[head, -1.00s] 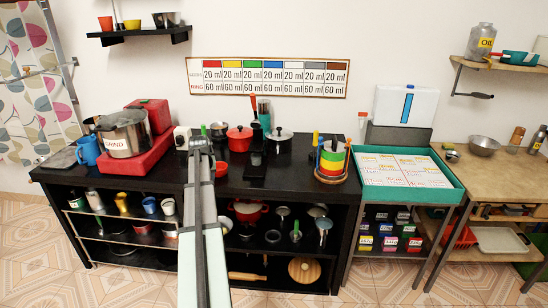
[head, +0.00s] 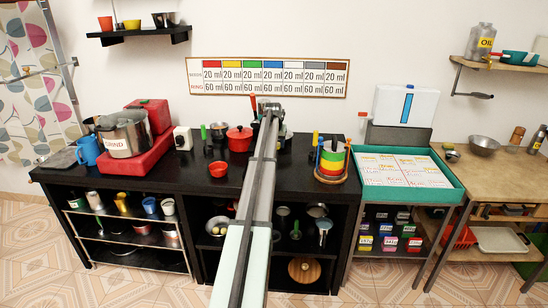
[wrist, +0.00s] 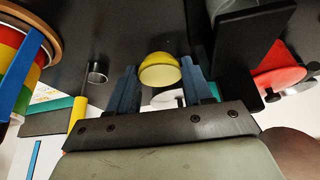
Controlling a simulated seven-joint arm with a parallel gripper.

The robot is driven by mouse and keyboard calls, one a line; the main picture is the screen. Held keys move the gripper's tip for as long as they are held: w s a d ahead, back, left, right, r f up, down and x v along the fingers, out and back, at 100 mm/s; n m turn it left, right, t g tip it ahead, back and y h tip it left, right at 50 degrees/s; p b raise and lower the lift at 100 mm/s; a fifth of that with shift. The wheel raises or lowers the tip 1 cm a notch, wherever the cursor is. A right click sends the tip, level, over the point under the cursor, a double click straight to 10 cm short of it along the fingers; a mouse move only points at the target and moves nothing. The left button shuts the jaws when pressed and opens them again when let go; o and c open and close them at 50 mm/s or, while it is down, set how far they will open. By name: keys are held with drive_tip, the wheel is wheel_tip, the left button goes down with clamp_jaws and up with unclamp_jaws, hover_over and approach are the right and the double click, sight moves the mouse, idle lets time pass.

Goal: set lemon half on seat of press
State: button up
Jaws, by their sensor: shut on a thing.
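The yellow lemon half (wrist: 159,70) is between the fingers of my gripper (wrist: 160,82) in the wrist view, with its pale cut face toward the camera. My gripper is shut on it. A black upright part that looks like the press (wrist: 240,38) stands just right of the lemon half, apart from it. In the head view my gripper (head: 270,106) is over the back of the black counter, and my arm hides most of the press. A red handle (head: 253,99) shows just left of my gripper. The lemon half and the press seat cannot be made out there.
A rack of coloured rings (head: 333,162) stands to the right, also at the left in the wrist view (wrist: 22,55). A small glass (wrist: 97,72) stands near it.

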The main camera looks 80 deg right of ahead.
drive_tip(key=d, duration=0.3)
drive_tip(key=shift+s+d+r+m, duration=0.1)
drive_tip(key=shift+s+r+m, duration=0.1)
drive_tip(key=shift+m, duration=0.2)
drive_tip(key=shift+s+a+f+m+g, duration=0.1)
drive_tip(key=shift+a+m+g, duration=0.15)
drive_tip(key=shift+m+g, duration=0.2)
drive_tip(key=shift+f+m, duration=0.25)
drive_tip(key=shift+f, duration=4.8)
drive_tip(key=shift+f, duration=0.1)
drive_tip(key=o, duration=1)
drive_tip(key=shift+o, duration=0.2)
drive_tip(key=v, duration=1.2)
